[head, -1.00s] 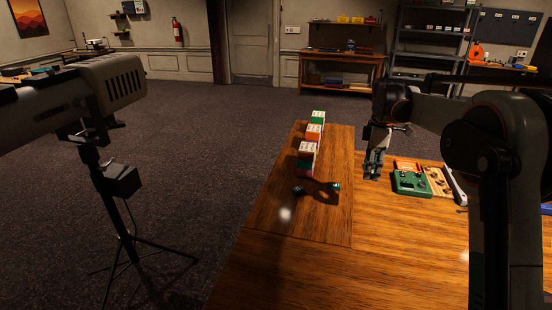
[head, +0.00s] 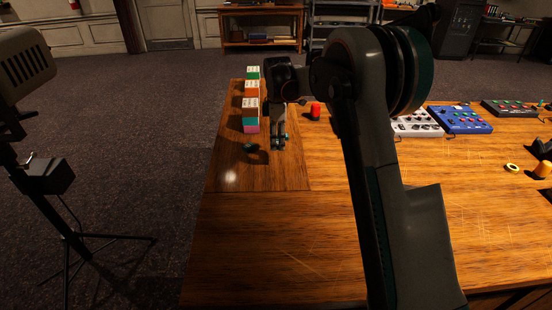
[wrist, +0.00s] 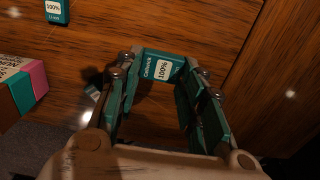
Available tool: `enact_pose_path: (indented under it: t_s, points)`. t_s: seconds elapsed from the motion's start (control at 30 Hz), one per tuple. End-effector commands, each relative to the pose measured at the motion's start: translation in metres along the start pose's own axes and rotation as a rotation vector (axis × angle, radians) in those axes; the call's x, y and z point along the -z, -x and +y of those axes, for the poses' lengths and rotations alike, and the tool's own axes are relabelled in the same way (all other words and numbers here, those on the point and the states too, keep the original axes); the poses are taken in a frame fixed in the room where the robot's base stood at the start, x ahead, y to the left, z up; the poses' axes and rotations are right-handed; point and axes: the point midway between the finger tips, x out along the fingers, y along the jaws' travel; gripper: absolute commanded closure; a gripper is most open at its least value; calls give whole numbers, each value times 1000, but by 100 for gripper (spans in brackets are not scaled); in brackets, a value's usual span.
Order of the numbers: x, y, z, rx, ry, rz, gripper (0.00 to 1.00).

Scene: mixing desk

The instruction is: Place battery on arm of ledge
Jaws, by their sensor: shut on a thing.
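My gripper (head: 279,143) is over the darker wooden section (head: 245,178) at the left of the desk, which looks like the ledge. In the wrist view my gripper (wrist: 160,85) is shut on a teal battery (wrist: 163,66) marked 100%, between its fingertips. I cannot tell whether this battery touches the wood. A second teal battery (wrist: 57,10) marked 100% is on the wood apart from the gripper; in the head view it is the small dark item (head: 249,148) left of my gripper.
Coloured boxes (head: 251,108) stand in a row left of my gripper. A red cylinder (head: 316,111) is to its right. White (head: 417,123) and blue (head: 460,120) mixers lie farther right. A tripod light (head: 40,170) stands off the desk. The front desk is clear.

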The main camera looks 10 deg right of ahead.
Motion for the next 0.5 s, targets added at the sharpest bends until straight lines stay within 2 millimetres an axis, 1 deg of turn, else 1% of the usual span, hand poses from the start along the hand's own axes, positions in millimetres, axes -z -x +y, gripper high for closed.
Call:
enact_pose_path:
  t_s: [0.03,0.1,0.2,0.37,0.47,0.5]
  points:
    - [0,-13,0,0,0,0,87]
    - [0,-24,0,0,0,0,87]
    - [0,-34,0,0,0,0,87]
    - [0,-42,0,0,0,0,87]
    - [0,-53,0,0,0,0,87]
    - [0,-59,0,0,0,0,87]
